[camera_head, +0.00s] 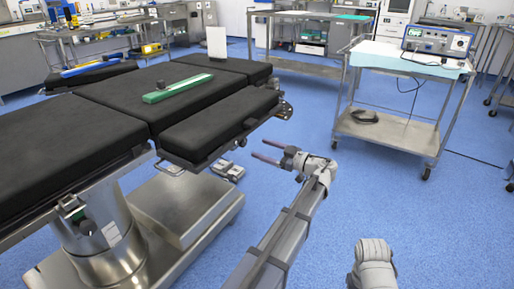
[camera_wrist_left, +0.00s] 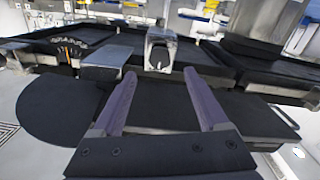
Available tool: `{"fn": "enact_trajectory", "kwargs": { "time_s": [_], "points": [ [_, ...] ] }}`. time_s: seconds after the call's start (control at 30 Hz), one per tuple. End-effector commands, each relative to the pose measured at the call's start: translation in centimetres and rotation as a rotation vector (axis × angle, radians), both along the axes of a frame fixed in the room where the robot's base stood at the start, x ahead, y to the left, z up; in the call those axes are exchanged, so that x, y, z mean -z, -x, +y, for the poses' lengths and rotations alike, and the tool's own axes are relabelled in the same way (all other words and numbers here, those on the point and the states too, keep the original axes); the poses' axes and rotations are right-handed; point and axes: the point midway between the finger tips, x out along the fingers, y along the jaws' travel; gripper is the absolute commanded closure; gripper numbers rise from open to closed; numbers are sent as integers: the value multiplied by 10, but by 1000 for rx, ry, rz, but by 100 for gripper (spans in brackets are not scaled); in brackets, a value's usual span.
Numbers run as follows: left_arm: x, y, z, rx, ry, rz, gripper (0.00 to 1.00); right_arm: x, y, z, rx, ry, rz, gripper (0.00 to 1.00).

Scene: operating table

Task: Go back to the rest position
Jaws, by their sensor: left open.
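My left gripper (camera_head: 260,150) is in the middle of the head view, just right of the operating table's near padded section. Its two purplish fingers are apart, with nothing between them. In the left wrist view the open fingers (camera_wrist_left: 161,74) point towards the black table and its metal fittings, and the space between them is empty. The black operating table (camera_head: 120,97) fills the left of the head view. My right gripper does not show.
A green bar (camera_head: 178,88) lies on the table, with a white upright panel (camera_head: 216,42) behind it. A wheeled cart (camera_head: 385,130) stands at right, with a blue device (camera_head: 438,40) on top. Blue floor (camera_head: 320,225) is open between table and cart.

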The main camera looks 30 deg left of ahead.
Motion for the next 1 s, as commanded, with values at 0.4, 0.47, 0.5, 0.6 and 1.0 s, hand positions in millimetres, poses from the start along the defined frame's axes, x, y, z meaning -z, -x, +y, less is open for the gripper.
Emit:
{"fn": "enact_trajectory", "kwargs": {
  "time_s": [0.4,0.47,0.5,0.6,1.0],
  "points": [
    [0,0,-3,0,0,0,23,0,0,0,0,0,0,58],
    [0,0,-3,0,0,0,23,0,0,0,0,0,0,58],
    [0,0,-3,0,0,0,23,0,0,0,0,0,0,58],
    [2,5,-6,4,22,30,23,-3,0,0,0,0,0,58],
    [86,119,-122,419,559,953,23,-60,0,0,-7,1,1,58]
  ]
}}
